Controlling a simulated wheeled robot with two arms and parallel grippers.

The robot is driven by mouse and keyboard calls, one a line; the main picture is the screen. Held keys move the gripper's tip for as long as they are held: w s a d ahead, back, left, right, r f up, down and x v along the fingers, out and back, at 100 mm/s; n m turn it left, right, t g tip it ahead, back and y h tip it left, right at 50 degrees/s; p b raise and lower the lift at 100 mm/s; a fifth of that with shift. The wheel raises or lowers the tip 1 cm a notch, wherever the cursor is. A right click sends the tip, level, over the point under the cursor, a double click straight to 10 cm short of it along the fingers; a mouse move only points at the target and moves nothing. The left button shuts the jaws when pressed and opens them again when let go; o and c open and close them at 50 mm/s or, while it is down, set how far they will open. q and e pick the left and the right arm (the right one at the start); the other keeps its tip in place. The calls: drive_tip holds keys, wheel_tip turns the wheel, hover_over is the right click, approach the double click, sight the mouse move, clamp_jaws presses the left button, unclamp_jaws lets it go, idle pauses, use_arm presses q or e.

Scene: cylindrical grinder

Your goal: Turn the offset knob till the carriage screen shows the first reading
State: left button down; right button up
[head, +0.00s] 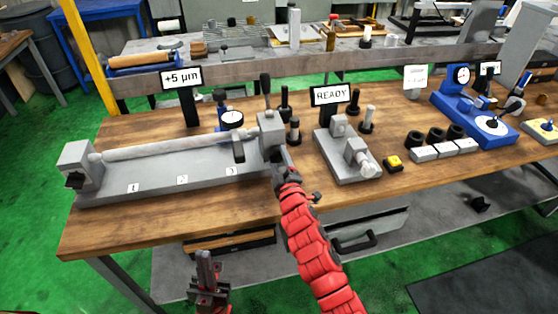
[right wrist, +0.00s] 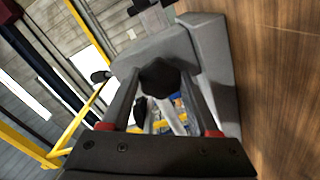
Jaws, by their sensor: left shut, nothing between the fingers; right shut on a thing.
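The grey bench fixture (head: 175,180) holds a long pale cylinder (head: 170,145) lengthwise, with a grey block (head: 270,128) at its right end. My right gripper (head: 276,160) is at the front of that block, at the end of the red arm. In the right wrist view, its fingers are shut on a dark faceted knob (right wrist: 160,78) against a grey block. The knob is hidden behind the gripper in the head view. A screen (head: 181,78) above the fixture reads +5 µm. Another screen (head: 331,95) reads READY. My left gripper (head: 205,262) is shut and empty, low before the table.
A dial gauge (head: 231,119) stands behind the cylinder. A smaller grey fixture (head: 345,150), a yellow button (head: 394,162) and a blue gauge stand (head: 470,110) are to the right. A white card (head: 415,77) has text too small to read. The table's front strip is mostly clear.

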idle(0.3)
drive_tip(key=o, duration=1.4)
drive_tip(key=shift+c, duration=0.2)
drive_tip(key=shift+s, duration=0.1)
drive_tip(key=shift+s+d+f, duration=0.15)
drive_tip(key=shift+s, duration=0.1)
drive_tip(key=b+v, duration=0.2)
drive_tip(key=v, duration=1.4)
drive_tip(key=shift+s+b, duration=0.35)
drive_tip(key=shift+w+d+r, duration=0.1)
drive_tip(key=shift+r, duration=0.1)
